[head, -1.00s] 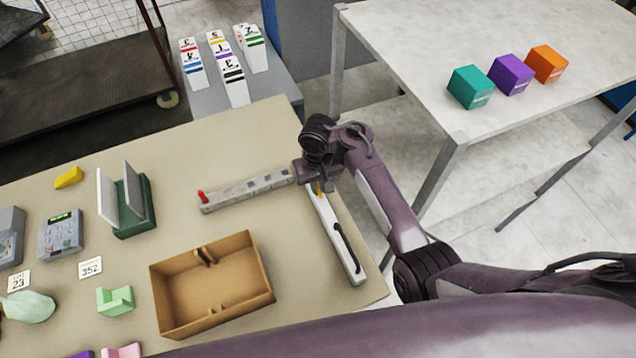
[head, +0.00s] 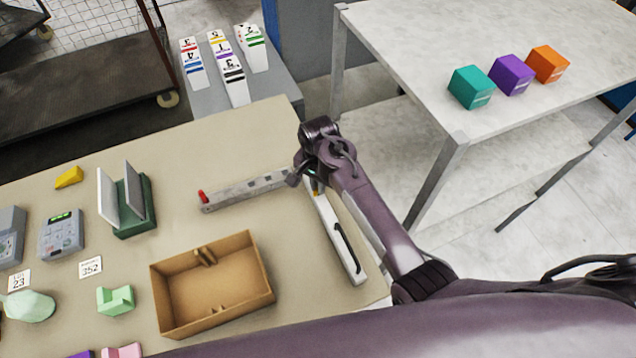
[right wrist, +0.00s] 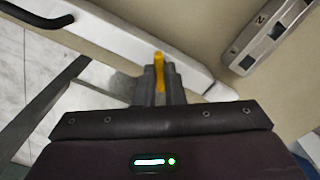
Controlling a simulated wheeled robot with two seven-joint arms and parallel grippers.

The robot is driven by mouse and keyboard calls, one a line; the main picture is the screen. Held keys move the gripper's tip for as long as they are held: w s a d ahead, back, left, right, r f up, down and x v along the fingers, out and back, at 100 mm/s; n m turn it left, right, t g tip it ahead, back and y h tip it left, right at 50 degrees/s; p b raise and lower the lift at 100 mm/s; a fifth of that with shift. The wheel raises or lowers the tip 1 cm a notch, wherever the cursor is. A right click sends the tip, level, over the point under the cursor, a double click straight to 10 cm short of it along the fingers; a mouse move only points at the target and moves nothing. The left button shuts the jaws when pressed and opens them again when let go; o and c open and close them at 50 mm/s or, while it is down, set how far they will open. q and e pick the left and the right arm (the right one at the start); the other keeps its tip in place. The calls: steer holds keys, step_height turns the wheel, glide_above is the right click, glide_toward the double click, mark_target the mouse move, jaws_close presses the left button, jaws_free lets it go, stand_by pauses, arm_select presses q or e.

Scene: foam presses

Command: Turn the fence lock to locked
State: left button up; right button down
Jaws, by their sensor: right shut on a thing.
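A long white bar with a black handle, which looks like the fence (head: 333,232), lies along the right edge of the bench. In the right wrist view the white bar (right wrist: 112,35) runs across the top, and a small yellow lever (right wrist: 159,62) stands at it. My right gripper (right wrist: 160,80) is shut on this yellow lever. In the head view my right gripper (head: 309,181) is at the far end of the white bar, and the wrist hides most of the lever. My left gripper is not in view.
A grey bar with a red end (head: 245,190) lies just left of my right gripper. An open cardboard box (head: 212,285) stands nearer. A green stand (head: 134,219) and a grey device (head: 61,237) are at left. A pale table (head: 420,50) stands beyond a gap at right.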

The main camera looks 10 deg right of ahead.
steer(key=m, duration=0.6)
steer(key=shift+w+r+m, duration=0.1)
steer(key=shift+w+m, duration=0.05)
steer(key=shift+m, duration=0.25)
stand_by(0.4)
steer(key=c, duration=1.5)
jaws_free()
steer(key=shift+d, duration=0.1)
step_height(320, 180, up, 8)
steer(key=shift+f+b, duration=0.15)
steer(key=shift+b, duration=0.75)
